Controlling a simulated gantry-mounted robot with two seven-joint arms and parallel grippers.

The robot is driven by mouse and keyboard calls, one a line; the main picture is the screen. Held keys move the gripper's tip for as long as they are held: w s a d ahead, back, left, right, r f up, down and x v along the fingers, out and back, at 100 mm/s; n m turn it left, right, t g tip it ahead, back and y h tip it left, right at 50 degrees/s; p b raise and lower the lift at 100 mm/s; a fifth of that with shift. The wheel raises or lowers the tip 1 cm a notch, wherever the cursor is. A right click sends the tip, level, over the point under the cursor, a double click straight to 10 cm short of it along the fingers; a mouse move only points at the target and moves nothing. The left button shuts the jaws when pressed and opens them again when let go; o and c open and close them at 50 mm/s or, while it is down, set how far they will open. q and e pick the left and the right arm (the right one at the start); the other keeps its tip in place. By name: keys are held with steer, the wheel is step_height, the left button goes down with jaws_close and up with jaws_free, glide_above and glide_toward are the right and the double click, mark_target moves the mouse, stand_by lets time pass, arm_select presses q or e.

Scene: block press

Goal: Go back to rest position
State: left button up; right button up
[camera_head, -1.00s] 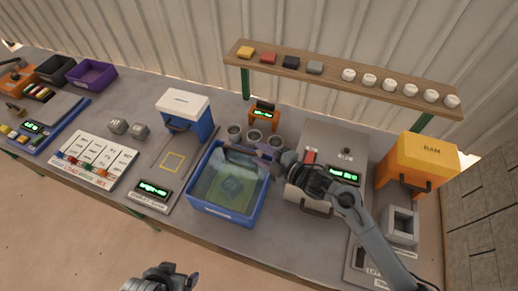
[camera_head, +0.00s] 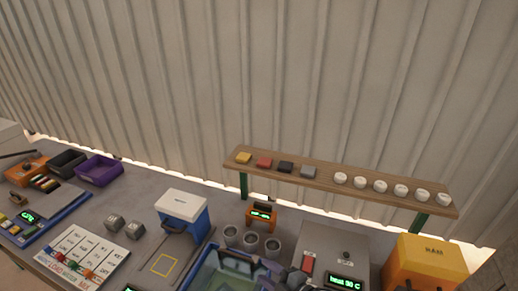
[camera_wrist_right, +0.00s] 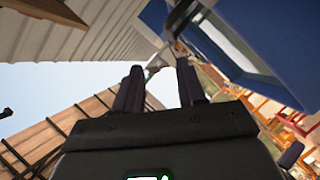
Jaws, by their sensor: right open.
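My right gripper (camera_head: 268,267) is low in the head view, over the back right part of the blue bin (camera_head: 203,266). Only part of it shows there, since the frame's bottom edge cuts off the arm. In the right wrist view its two dark fingers (camera_wrist_right: 160,82) stand apart with nothing between them. A blue-walled thing (camera_wrist_right: 262,62) is close on the right of that view. My left gripper is not in view.
Three grey cups (camera_head: 252,241) stand just behind the bin. The orange RAM unit (camera_head: 428,262) is at the right. A wooden shelf (camera_head: 325,180) with coloured blocks and white pieces spans the back. A blue-and-white box (camera_head: 182,208) stands left of the cups.

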steer(key=s+d+f+m+g+h, duration=0.25)
steer(key=s+d+m, duration=0.35)
steer(key=s, duration=0.4)
steer(key=s+d+f+m+g+h, duration=0.2)
steer(key=s+d+m+h, duration=0.3)
steer(key=s, duration=0.4)
steer(key=s+d+f+m+g+h, duration=0.2)
steer(key=s+d+f+m+h, duration=0.1)
steer(key=s+d+m, duration=0.55)
step_height(320, 180, up, 21)
steer(key=s+n+p, duration=0.1)
steer(key=s+p, duration=0.1)
steer(key=p, duration=1.8)
steer(key=shift+s+a+f+n, duration=0.2)
steer(key=shift+a+n, duration=0.15)
steer(key=shift+a, duration=0.05)
